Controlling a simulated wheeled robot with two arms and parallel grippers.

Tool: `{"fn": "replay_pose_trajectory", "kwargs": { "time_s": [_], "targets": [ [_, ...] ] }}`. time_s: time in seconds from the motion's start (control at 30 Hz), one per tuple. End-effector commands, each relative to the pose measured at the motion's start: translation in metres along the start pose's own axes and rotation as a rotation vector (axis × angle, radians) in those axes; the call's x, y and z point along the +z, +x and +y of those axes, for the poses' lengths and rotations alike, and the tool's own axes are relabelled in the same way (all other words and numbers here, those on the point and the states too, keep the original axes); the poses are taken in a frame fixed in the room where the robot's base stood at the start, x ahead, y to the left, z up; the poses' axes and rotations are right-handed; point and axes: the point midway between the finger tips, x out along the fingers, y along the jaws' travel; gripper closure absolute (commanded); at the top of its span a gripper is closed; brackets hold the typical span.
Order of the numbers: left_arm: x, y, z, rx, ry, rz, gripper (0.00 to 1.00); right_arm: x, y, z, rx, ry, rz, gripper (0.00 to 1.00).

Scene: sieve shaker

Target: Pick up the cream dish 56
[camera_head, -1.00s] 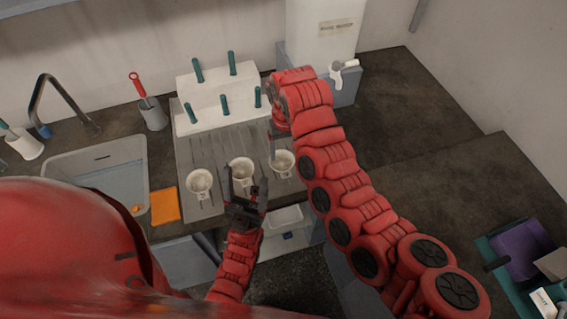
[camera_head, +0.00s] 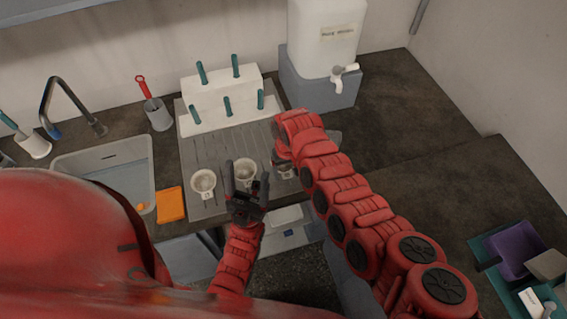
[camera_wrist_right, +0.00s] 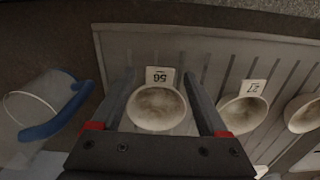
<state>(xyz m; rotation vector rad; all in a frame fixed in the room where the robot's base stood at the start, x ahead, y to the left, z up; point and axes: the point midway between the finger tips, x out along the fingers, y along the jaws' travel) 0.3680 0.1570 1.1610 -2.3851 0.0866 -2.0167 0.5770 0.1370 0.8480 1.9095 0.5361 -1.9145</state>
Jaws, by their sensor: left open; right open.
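The cream dish 56 (camera_wrist_right: 157,108) is a round, shallow dish with a stained inside and a tab marked 56. In the right wrist view it lies between the two fingers of my open right gripper (camera_wrist_right: 158,76); I cannot tell whether they touch it. In the head view it is the rightmost dish (camera_head: 286,172), mostly hidden by my right arm. My left gripper (camera_head: 247,179) is open and empty, in front of the middle dish (camera_head: 245,167).
The left dish (camera_head: 203,181) also sits on the grey ribbed drainboard (camera_head: 190,155). A white pegged rack (camera_head: 220,95) stands behind, with a sink (camera_head: 110,170) and orange cloth (camera_head: 171,204) at left. A blue-handled container (camera_wrist_right: 40,105) is beside dish 56.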

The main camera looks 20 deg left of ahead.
Motion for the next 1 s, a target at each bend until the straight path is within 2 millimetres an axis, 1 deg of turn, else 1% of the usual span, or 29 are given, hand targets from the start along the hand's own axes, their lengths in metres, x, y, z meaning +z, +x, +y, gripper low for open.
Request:
{"fn": "replay_pose_trajectory", "kwargs": {
  "time_s": [0.2, 0.23, 0.63, 0.67, 1.0],
  "targets": [
    [0.0000, -0.0001, 0.0000, 0.000, 0.000, 0.000, 0.28, -0.0005, 0.0003, 0.0001, 0.000, 0.001, 0.001, 0.22],
    [0.0000, 0.0000, 0.0000, 0.000, 0.000, 0.000, 0.28, -0.0005, 0.0002, 0.0001, 0.000, 0.001, 0.001, 0.26],
    [0.0000, 0.0000, 0.0000, 0.000, 0.000, 0.000, 0.28, -0.0008, -0.0002, 0.0004, 0.000, 0.001, 0.002, 0.98],
    [-0.0001, 0.0000, 0.0000, 0.000, 0.000, 0.000, 0.28, -0.0008, -0.0002, 0.0005, 0.000, 0.001, 0.002, 1.00],
    [0.0000, -0.0001, 0.0000, 0.000, 0.000, 0.000, 0.28, -0.0011, -0.0008, 0.0006, 0.000, 0.001, 0.003, 1.00]
  ]
}}
